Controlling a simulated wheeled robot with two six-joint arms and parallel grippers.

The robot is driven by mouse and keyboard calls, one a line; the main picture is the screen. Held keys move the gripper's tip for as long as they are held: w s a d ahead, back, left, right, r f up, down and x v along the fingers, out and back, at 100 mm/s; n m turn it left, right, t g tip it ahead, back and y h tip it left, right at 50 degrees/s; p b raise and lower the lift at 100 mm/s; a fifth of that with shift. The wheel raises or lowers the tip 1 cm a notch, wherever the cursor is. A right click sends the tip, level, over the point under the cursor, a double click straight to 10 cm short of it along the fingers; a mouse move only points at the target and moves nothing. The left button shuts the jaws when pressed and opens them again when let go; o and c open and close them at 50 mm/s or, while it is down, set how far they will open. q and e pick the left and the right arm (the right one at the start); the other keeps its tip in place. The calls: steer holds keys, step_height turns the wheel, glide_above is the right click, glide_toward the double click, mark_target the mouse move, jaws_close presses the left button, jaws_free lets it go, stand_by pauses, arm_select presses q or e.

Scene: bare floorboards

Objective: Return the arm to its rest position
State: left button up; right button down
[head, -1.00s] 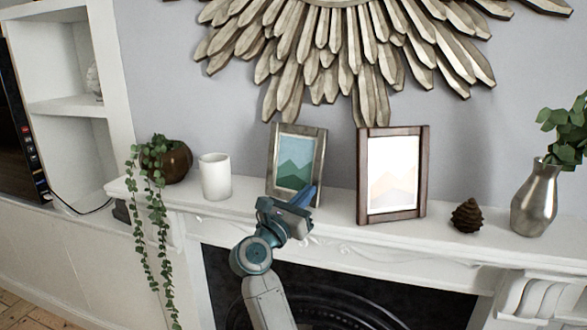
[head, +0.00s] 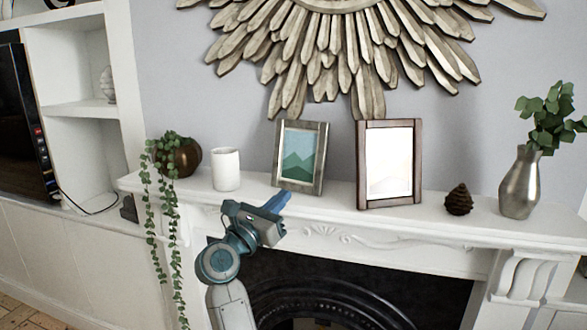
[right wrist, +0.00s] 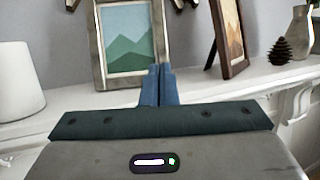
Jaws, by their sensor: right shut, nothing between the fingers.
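My right gripper (head: 281,200) is shut and empty. In the head view it is in front of the white mantel shelf (head: 335,203), below and in front of the grey-framed picture with green mountains (head: 299,157). In the right wrist view its blue fingers (right wrist: 159,85) are together, with the same picture (right wrist: 128,45) upright just beyond them. I see no contact between fingers and frame. My right arm (head: 230,290) rises from the bottom of the head view. My left gripper is not in view.
On the shelf stand a trailing plant (head: 178,155), a white cylinder (head: 226,169), a brown-framed picture (head: 389,163), a pinecone (head: 459,202) and a silver vase (head: 521,183). A dark fireplace (head: 340,285) opens below. A sunburst ornament (head: 330,50) hangs above. White shelves (head: 80,110) stand left.

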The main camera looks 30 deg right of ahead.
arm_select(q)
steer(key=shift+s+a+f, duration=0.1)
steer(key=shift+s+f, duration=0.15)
arm_select(e)
steer(key=shift+s+a, duration=0.3)
steer(key=shift+a, duration=0.4)
